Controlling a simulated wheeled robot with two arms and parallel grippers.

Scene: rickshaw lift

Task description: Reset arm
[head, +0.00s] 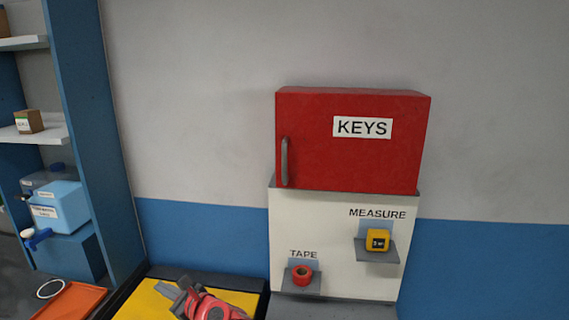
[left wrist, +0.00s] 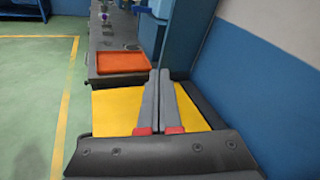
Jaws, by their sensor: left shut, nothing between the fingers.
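My left gripper (head: 180,292) shows at the bottom of the head view, a red and grey arm end over the yellow surface. In the left wrist view my left gripper (left wrist: 159,72) has its two grey fingers side by side, shut with nothing between them. It points over the yellow surface (left wrist: 110,108) toward the orange tray. My right gripper is in neither view.
A red KEYS cabinet (head: 315,150) hangs above a white board (head: 330,240) with a yellow tape measure (head: 377,240) and a red tape roll (head: 302,275) on small shelves. An orange tray (head: 75,304) lies left, below blue shelving (head: 90,130). Green floor (left wrist: 35,110) is clear.

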